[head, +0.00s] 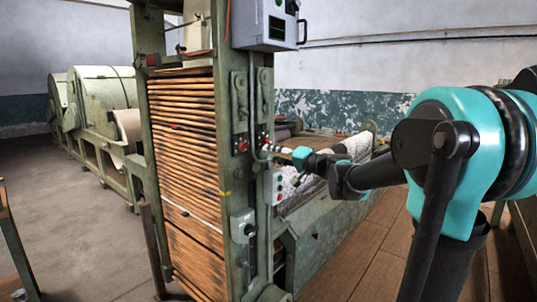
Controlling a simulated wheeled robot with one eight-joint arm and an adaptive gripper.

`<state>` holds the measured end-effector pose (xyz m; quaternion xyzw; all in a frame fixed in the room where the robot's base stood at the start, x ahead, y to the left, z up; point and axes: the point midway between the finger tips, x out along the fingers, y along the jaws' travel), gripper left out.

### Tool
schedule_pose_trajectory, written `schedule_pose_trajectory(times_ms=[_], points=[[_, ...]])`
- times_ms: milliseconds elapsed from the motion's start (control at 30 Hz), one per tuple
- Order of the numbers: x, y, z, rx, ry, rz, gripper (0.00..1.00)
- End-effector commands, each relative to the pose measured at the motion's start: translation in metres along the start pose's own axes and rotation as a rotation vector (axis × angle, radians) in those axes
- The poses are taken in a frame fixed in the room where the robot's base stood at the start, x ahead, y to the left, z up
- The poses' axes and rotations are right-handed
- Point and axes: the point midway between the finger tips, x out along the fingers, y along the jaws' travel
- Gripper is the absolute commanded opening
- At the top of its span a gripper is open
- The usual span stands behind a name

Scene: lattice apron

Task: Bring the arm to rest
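My arm comes in from the right edge of the head view, with a large teal and black joint close to the camera. It stretches left toward the green machine frame (233,140). My gripper (268,149) is small and far off at the end of the arm, close to the front of the machine's post. A panel with red and black buttons (264,138) is right by the gripper's tip. I cannot tell whether the gripper touches it. The fingers are too small to tell open from shut.
The tall machine holds a stack of wooden slats (185,150). A grey control box (265,22) hangs at its top. A lower button box (274,187) and a lever box (243,226) sit on the post. Large green drums (100,95) stand behind left. Floor at left (85,235) is clear.

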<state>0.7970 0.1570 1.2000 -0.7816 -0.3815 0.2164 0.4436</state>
Motion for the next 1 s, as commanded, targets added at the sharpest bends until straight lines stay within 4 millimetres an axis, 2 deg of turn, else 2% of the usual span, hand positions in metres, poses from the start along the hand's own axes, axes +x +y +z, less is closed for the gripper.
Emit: schedule_pose_trajectory(times_ms=[267,367,467,567,700,767,900,1000], points=[[-0.001,0.002,0.004,-0.003,-0.006,0.007,0.32],[-0.009,0.012,0.023,-0.023,-0.045,0.048,0.32],[-0.028,0.037,0.063,-0.061,-0.122,0.138,0.32],[-0.057,0.072,0.112,-0.106,-0.220,0.269,0.32],[-0.111,0.124,0.174,-0.164,-0.345,0.475,0.32],[-0.138,0.146,0.198,-0.186,-0.392,0.568,0.32],[-0.208,0.194,0.244,-0.236,-0.482,0.797,0.32],[-0.258,0.221,0.267,-0.267,-0.526,0.953,0.32]])
